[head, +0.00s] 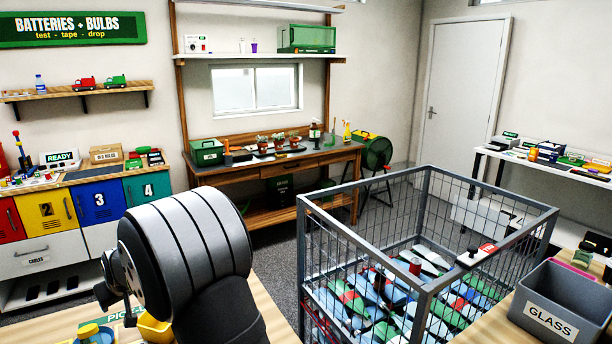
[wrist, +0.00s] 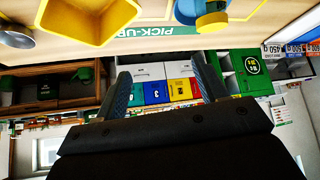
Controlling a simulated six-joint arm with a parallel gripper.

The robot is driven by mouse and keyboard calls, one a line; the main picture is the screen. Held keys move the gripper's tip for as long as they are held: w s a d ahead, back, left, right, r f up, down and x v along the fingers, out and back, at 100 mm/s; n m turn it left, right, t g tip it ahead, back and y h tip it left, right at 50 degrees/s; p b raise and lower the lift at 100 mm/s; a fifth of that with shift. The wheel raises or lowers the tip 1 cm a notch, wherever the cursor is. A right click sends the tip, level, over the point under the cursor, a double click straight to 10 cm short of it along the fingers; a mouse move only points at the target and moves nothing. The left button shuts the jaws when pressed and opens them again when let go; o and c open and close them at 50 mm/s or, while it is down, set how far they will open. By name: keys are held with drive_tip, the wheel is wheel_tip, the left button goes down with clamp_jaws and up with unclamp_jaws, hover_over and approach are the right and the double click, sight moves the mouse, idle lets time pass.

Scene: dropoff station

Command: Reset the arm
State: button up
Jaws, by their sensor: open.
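My gripper (wrist: 161,66) shows in the wrist view with its two dark fingers spread apart and nothing between them. The wrist picture is upside down. Beyond the fingers are the numbered coloured cabinet doors, well away from them. In the head view my dark, rounded arm link stands at the lower middle left, over the near wooden table (head: 283,328). It hides part of that table and the floor behind. The gripper's fingertips are not clear in the head view.
A wire cage (head: 428,290) of mixed items stands right of the arm. A grey GLASS bin (head: 563,300) is at far right. Carpet is open behind the arm.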

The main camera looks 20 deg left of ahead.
drive_tip(key=shift+s+a+f+m+h, duration=0.2)
drive_tip(key=shift+a+f+m+h, duration=0.55)
drive_tip(key=shift+m+h, duration=0.1)
drive_tip(key=shift+s+a+f+m+h, duration=0.15)
drive_tip(key=shift+a+f+m+h, duration=0.55)
drive_tip(key=shift+m+h, duration=0.15)
drive_tip(key=o, duration=0.7)
drive_tip(key=shift+o, duration=0.2)
